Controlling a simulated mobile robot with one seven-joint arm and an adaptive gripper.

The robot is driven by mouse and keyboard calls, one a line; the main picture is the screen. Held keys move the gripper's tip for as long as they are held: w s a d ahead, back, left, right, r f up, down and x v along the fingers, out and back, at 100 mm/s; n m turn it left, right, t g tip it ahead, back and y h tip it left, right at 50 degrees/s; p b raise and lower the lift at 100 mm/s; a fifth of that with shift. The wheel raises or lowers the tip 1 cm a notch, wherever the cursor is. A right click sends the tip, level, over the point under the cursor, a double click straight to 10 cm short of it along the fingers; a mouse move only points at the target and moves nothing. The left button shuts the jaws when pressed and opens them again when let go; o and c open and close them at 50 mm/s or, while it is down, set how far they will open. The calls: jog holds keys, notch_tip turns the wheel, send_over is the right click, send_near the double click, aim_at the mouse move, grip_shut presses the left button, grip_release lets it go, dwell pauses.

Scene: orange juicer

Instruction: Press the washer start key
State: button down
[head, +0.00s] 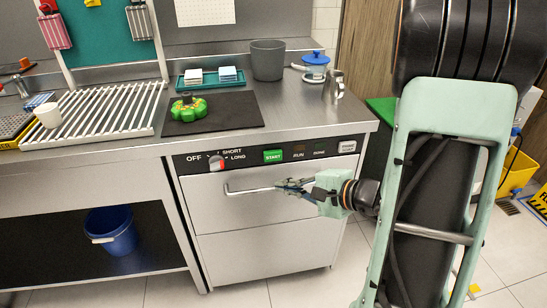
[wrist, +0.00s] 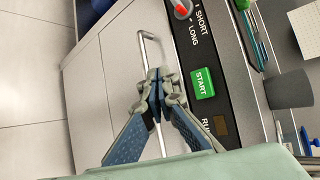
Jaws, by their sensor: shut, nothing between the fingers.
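The washer (head: 270,237) is a steel under-counter unit with a black control panel at its top edge. The green start key (head: 273,156) is on that panel, and it shows large in the wrist view (wrist: 203,83). A dial (head: 215,163) left of it is marked OFF, SHORT and LONG; its red mark is on the LONG side. My gripper (head: 282,184) is shut and empty, in front of the washer door just below the start key. In the wrist view its fingertips (wrist: 158,80) overlap the door handle and lie beside the key, apart from it in the picture.
The washer's bar handle (head: 248,190) runs across the door by my fingers. RUN and DONE lamps and a pale key (head: 347,147) are right of the start key. The counter above holds a grey bin (head: 267,60), a dark mat (head: 235,112) and a green juicer part.

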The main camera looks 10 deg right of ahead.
jog(key=p, duration=0.1)
send_near(268, 160)
jog(key=w+a+f, duration=0.1)
jog(key=a+f, duration=0.2)
jog(key=a, duration=0.1)
jog(key=shift+w+d, duration=0.1)
jog(key=shift+w, duration=0.85)
jog(key=shift+w+b, duration=0.15)
jog(key=shift+b, duration=0.2)
jog(key=shift+w, duration=0.3)
jog(key=shift+w+b, duration=0.5)
dwell(0.8)
jog(key=shift+s, duration=0.15)
jog(key=shift+s+b, duration=0.45)
jog(key=shift+s, duration=0.35)
